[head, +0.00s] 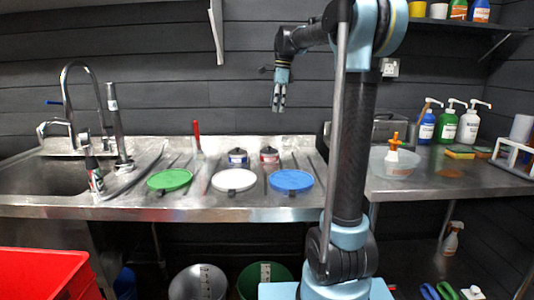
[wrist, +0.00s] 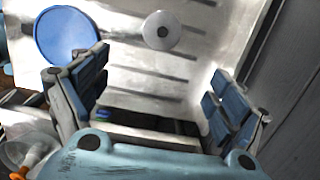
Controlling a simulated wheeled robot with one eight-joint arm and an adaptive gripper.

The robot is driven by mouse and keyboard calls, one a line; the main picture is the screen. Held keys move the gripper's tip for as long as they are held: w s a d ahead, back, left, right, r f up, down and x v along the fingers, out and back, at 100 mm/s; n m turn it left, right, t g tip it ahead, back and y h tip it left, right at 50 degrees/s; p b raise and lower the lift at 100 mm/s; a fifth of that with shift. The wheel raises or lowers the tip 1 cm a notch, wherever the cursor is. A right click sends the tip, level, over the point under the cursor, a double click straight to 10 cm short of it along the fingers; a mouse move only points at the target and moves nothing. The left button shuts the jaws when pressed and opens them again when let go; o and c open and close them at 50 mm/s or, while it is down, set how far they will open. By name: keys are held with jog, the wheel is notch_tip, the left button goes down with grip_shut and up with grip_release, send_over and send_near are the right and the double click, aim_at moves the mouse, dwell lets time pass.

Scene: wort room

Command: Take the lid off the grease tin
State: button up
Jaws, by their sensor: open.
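Two small tins stand on the ribbed steel drainer in the head view: one with a dark blue band (head: 237,158) and one with a dark red band (head: 269,156). I cannot read which is the grease tin. In the wrist view a pale round lid with a dark knob (wrist: 162,31) shows from above, beyond my fingers; it seems to be on the red-banded tin. My gripper (head: 279,105) is open and empty, pointing down, well above the counter and the tins. Its spread fingers (wrist: 158,97) also show in the wrist view, with nothing between them.
Green (head: 170,179), white (head: 234,180) and blue discs (head: 291,180) lie in front of the tins. A red-handled brush (head: 197,138) stands left of them. A steel box (head: 391,127) and a bowl (head: 395,165) are at right; the sink (head: 50,175) is at left.

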send_near(269, 149)
jog(key=f, duration=0.5)
jog(key=w+f, duration=0.1)
jog(key=f, duration=0.2)
jog(key=shift+a+f, duration=0.3)
jog(key=shift+a, duration=0.1)
jog(key=c, duration=1.2)
